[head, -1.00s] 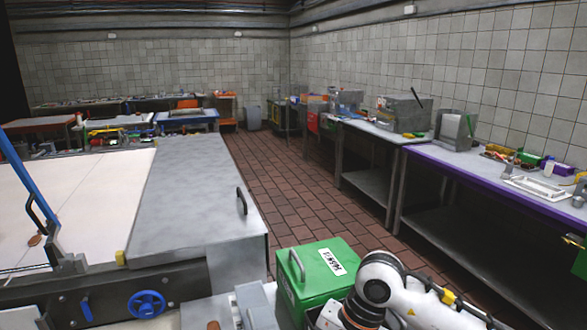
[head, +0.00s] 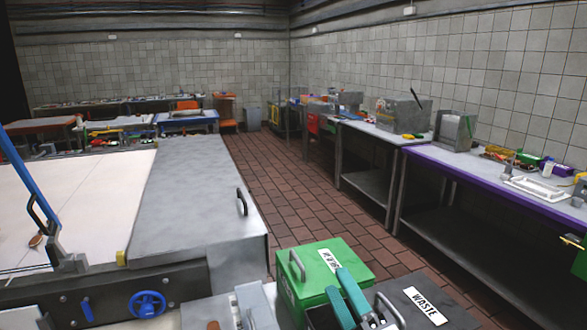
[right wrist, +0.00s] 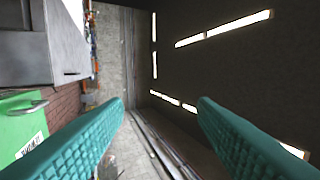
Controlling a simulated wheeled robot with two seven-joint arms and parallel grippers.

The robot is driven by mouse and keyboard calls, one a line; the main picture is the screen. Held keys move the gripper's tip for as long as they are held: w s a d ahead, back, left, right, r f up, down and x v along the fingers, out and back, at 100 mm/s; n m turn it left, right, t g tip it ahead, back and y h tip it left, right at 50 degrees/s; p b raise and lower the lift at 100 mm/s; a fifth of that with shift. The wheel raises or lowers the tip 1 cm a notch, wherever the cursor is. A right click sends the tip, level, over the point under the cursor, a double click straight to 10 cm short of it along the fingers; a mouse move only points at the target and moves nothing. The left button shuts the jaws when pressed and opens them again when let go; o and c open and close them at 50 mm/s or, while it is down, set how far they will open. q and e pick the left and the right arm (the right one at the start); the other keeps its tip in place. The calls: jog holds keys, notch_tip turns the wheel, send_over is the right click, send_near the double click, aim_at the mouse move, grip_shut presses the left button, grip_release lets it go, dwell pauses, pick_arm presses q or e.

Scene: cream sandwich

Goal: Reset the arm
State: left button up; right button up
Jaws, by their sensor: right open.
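My right gripper (head: 337,281) shows at the bottom of the head view. Its two teal fingers point up and stand in front of the green box and beside the dark waste box. In the right wrist view, its fingers (right wrist: 160,104) are spread apart with nothing between them. That view looks tilted toward the dark ceiling with bright light strips. My left gripper is not in the head view.
A green box (head: 312,258) with a handle and a dark box labelled waste (head: 437,292) stand close by.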

jog(key=d+f+m+g+h, duration=0.3)
jog(key=d+f+m+h, duration=0.45)
jog(key=f+m, duration=0.3)
jog(key=s+d+f+m+g+h, duration=0.1)
jog(key=s+d+f+m+g, duration=0.2)
jog(key=s+f+m+g, duration=0.55)
jog(key=s+d+f+m+g+h, duration=0.15)
jog(key=s+f+g, duration=0.45)
jog(key=s+f, duration=0.75)
notch_tip(320, 180, down, 30)
jog(key=s+g+b, duration=0.1)
jog(key=s+b, duration=0.1)
jog(key=b, duration=0.3)
jog(key=s+d+f+b, duration=0.2)
jog(key=s+f, duration=0.6)
jog(key=f, duration=0.1)
jog(key=s+d+f+g+b, duration=0.1)
jog(key=s+f+b, duration=0.1)
jog(key=s+f, duration=0.6)
notch_tip(320, 180, down, 2)
jog(key=shift+d+f, duration=0.1)
jog(key=shift+d, duration=0.3)
jog(key=shift+s, duration=0.1)
